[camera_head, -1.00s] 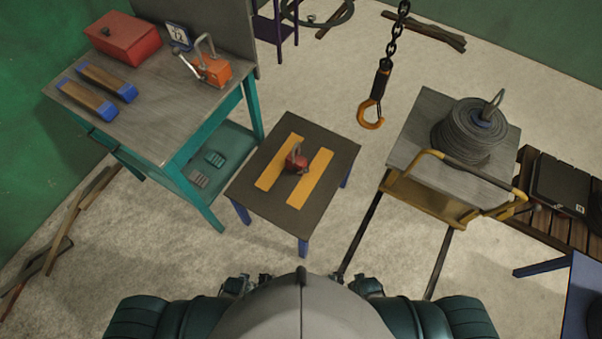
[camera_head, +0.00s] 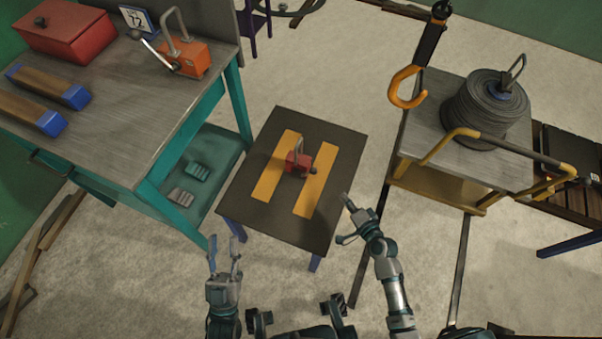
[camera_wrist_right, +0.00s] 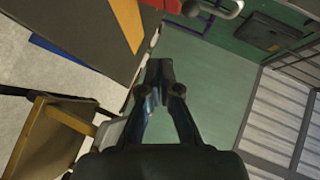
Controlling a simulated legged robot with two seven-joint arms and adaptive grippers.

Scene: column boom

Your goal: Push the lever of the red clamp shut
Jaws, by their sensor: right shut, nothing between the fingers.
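The red clamp (camera_head: 297,164) sits on the small dark-topped table (camera_head: 262,222), between two yellow strips. Its grey lever (camera_head: 298,145) stands up from the body in the head view. In the right wrist view, a red part and a grey handle (camera_wrist_right: 222,12), which look like the clamp, are cut off by the top edge. My right gripper (camera_head: 347,203) is shut and empty, at the table's right edge, apart from the clamp. Its closed fingers show in the right wrist view (camera_wrist_right: 160,72). My left gripper (camera_head: 225,252) is open and empty, in front of the table's near left corner.
A teal workbench (camera_head: 112,125) at left holds an orange device (camera_head: 183,58), a red box (camera_head: 65,35) and wooden blocks with blue ends.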

